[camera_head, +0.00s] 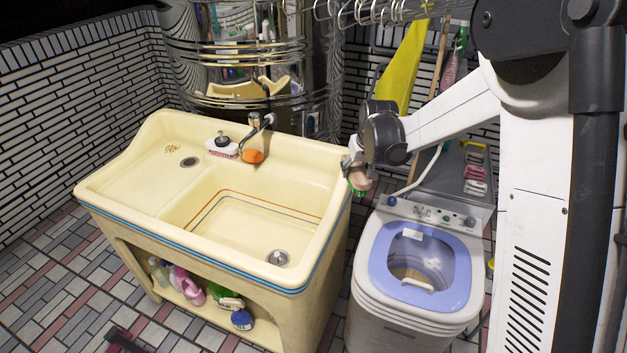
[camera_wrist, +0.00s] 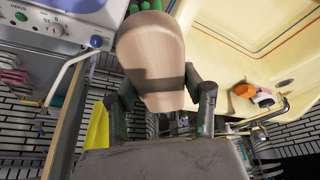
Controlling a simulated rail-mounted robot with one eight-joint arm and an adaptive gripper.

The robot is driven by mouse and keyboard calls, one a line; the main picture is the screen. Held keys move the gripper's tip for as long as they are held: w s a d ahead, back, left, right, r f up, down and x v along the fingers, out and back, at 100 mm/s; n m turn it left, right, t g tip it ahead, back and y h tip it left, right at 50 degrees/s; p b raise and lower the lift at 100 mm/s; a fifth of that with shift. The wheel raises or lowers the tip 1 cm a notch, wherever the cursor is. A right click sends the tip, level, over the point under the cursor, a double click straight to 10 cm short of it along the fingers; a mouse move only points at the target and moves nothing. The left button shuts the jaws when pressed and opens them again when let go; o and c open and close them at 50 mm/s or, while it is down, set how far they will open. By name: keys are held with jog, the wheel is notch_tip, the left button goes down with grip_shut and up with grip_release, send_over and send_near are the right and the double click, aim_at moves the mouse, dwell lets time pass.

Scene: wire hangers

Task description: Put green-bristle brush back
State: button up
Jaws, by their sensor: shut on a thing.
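The green-bristle brush has a beige back (camera_wrist: 150,55), and its green bristles (camera_wrist: 146,5) show at the top edge of the wrist view. My gripper (camera_wrist: 166,92) is shut on the brush, one finger on each side of the beige body. In the head view, my gripper (camera_head: 352,164) holds the brush (camera_head: 359,182) in the air, between the sink's right edge and the washing machine, with the green bristles low. Most of the bristles are hidden behind the back in the wrist view.
The cream sink (camera_head: 130,180) stands left, with a pink-bristle brush (camera_head: 222,150) and an orange item (camera_head: 252,156) by its faucet. The washing machine (camera_head: 420,265) stands right. Several small brushes (camera_head: 475,172) are on a grey rack behind it. Wire hangers (camera_head: 370,10) hang above.

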jog(key=w+a+f+n+y+b, duration=0.1)
jog(key=w+a+n+b, duration=0.1)
jog(key=w+a, duration=0.5)
jog(key=w+a+n+g+b, duration=0.1)
jog(key=w+a+n+b, duration=0.1)
jog(key=a, duration=0.9)
jog(key=w+a+f+n+y+b, duration=0.1)
jog(key=w+a+n+b, duration=0.1)
jog(key=w+a, duration=0.5)
jog(key=w+d+f, duration=0.1)
jog(key=d+f, duration=0.1)
jog(key=w+d+f, duration=0.1)
jog(key=d+f, duration=0.1)
jog(key=d, duration=0.1)
jog(key=w+d+f, duration=0.1)
jog(key=d+f, duration=0.2)
jog(key=shift+f, duration=2)
jog(key=shift+f, duration=0.15)
jog(key=o, duration=1.2)
